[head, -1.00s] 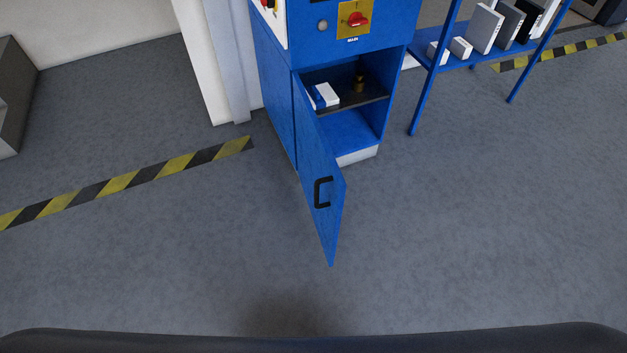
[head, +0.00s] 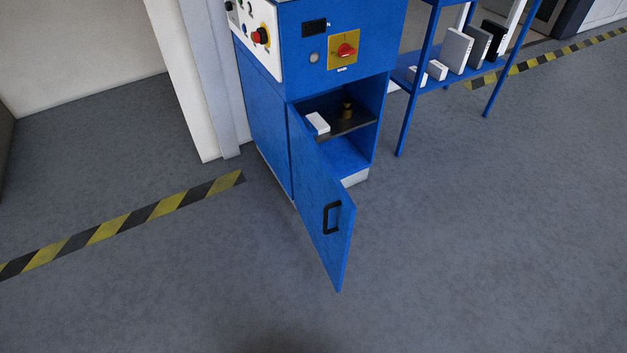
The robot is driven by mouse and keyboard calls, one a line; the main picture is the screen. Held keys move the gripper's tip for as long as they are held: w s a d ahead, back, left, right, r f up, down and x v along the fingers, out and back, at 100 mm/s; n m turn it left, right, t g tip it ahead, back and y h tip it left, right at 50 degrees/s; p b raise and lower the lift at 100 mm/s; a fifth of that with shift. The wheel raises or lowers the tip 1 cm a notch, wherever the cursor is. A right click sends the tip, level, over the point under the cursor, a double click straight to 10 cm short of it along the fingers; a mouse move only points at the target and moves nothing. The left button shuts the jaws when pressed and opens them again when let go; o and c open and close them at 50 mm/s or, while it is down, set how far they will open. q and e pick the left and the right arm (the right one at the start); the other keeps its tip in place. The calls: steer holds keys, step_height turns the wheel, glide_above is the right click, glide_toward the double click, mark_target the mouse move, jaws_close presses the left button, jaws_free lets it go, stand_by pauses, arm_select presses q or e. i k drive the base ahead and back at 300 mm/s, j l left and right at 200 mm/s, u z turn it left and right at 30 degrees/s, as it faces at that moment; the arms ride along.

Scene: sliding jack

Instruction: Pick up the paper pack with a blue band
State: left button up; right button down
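A small white pack (head: 318,122) lies on the dark shelf (head: 352,127) inside the blue cabinet (head: 263,125). It is near the left side of the opening, just behind the top of the open door. A little blue shows at its left edge, but the door hides part of it and I cannot make out a full band. The cabinet door (head: 325,205) stands open toward me, with a black handle (head: 332,217). Neither of my grippers is in view.
A brass-coloured fitting (head: 347,106) stands on the same shelf, right of the pack. A blue rack (head: 405,125) at the right holds small white boxes (head: 437,70) and several binders (head: 457,48). The open door juts over otherwise clear floor (head: 480,230).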

mark_target(316, 124)
steer(key=l+u, duration=0.15)
steer(key=u, duration=0.95)
steer(key=l+u, duration=0.25)
steer(key=l, duration=0.15)
steer(key=k+l+u, duration=0.2)
steer(key=l, duration=0.2)
steer(key=l+u, duration=0.25)
steer(key=l, duration=0.2)
steer(key=k+l+u, duration=0.25)
steer(key=l+u, duration=0.25)
steer(key=l, duration=0.25)
